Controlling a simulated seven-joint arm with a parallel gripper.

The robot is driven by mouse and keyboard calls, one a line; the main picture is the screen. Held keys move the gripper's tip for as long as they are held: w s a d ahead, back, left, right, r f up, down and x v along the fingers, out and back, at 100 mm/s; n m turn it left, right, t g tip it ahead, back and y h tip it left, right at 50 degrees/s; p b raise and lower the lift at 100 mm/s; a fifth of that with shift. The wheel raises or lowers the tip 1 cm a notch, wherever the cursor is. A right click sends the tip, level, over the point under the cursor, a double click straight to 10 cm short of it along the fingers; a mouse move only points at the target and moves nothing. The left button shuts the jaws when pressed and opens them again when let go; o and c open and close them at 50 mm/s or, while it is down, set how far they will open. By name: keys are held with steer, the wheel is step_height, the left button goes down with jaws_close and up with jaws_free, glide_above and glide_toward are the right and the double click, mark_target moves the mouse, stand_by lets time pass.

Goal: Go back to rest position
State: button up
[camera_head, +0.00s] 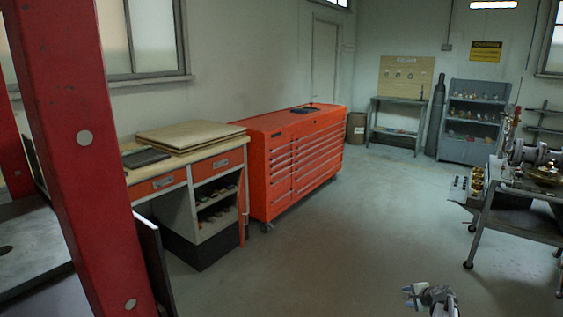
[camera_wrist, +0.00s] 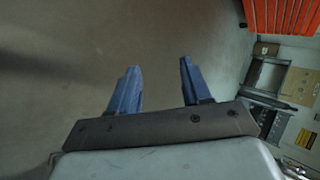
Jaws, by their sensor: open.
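My gripper (camera_head: 427,292) is at the bottom edge of the head view, right of centre, in free air above the grey-green floor. In the wrist view my gripper (camera_wrist: 159,76) shows two blue fingers standing well apart, with nothing between them. Behind the fingers is bare floor. A gate valve with a brass-coloured part (camera_head: 545,174) appears to sit on a metal work table (camera_head: 487,210) at the right edge of the head view. My gripper is well away from it, lower and to the left.
A red tool cabinet (camera_head: 305,160) stands by the left wall, beside a wooden-topped workbench (camera_head: 190,151). A red post (camera_head: 85,150) rises at the left. A grey shelf unit (camera_head: 474,122) and a small table (camera_head: 395,101) are at the back. The middle floor is clear.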

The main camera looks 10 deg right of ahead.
steer(key=s+a+f+n+g+y, duration=0.1)
steer(key=s+a+f+n+g, duration=0.2)
steer(key=s+a+f, duration=0.6)
steer(key=s+a+f+n+g+y, duration=0.1)
steer(key=s+a+f+n+g, duration=0.2)
steer(key=a, duration=1)
steer(key=s+a+f+n+g+y, duration=0.1)
steer(key=s+a+f+n+g, duration=0.1)
steer(key=s+a+f, duration=0.55)
steer(key=s+a+f+n+g+h, duration=0.1)
steer(key=s+a+n+g, duration=0.1)
steer(key=s+a, duration=0.3)
steer(key=s+a+f+n+g+h, duration=0.1)
steer(key=s+a+f+n+g, duration=0.1)
steer(key=s, duration=1.1)
steer(key=s+a+f+n+g+h, duration=0.1)
steer(key=s+a+f+n+g, duration=0.1)
steer(key=s+a+n, duration=0.3)
steer(key=s+a+g, duration=0.1)
steer(key=s+a, duration=0.2)
steer(key=s, duration=0.1)
steer(key=shift+s+a+n+g, duration=0.3)
steer(key=shift+a+g, duration=0.05)
steer(key=shift+g, duration=0.05)
